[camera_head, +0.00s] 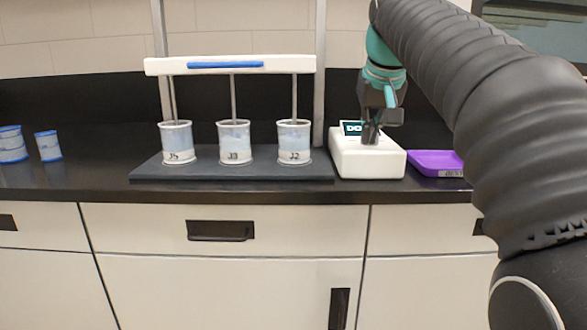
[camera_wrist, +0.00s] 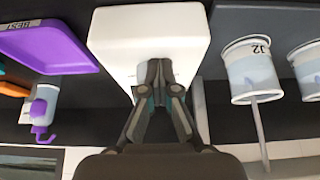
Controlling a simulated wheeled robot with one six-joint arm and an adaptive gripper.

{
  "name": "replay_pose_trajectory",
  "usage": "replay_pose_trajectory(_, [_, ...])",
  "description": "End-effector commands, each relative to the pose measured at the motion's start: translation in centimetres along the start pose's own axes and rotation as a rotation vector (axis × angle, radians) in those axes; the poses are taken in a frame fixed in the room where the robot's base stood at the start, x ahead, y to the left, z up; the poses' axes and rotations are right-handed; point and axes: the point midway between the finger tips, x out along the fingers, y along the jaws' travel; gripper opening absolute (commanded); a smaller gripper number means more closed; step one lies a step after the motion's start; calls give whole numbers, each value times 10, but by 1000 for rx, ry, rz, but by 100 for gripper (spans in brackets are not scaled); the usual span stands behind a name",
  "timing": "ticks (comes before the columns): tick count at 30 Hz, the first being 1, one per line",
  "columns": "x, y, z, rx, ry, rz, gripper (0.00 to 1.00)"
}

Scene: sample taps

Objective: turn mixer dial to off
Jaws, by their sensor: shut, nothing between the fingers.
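The white mixer control box (camera_head: 367,160) stands on the dark counter, right of the stirring rack. A small dark label (camera_head: 351,129) with light letters shows on it, partly covered by my gripper. My gripper (camera_head: 371,136) points down with its fingers together and empty, at the top of the box. In the wrist view my closed fingertips (camera_wrist: 160,72) lie over the white box (camera_wrist: 140,32). The dial cannot be made out; the fingers may hide it. I cannot tell whether the fingertips touch anything or how the dial is set.
Left of the box, three labelled beakers (camera_head: 235,143) stand on a dark base (camera_head: 235,173) under a white bar (camera_head: 270,65) with rods. A purple tray (camera_head: 436,162) lies close on the right. Blue-lidded containers (camera_head: 48,146) stand far left, with bare counter between.

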Motion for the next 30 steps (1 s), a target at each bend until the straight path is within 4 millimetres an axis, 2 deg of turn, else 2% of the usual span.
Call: replay_pose_trajectory(30, [0, 22, 0, 1, 1, 0, 0])
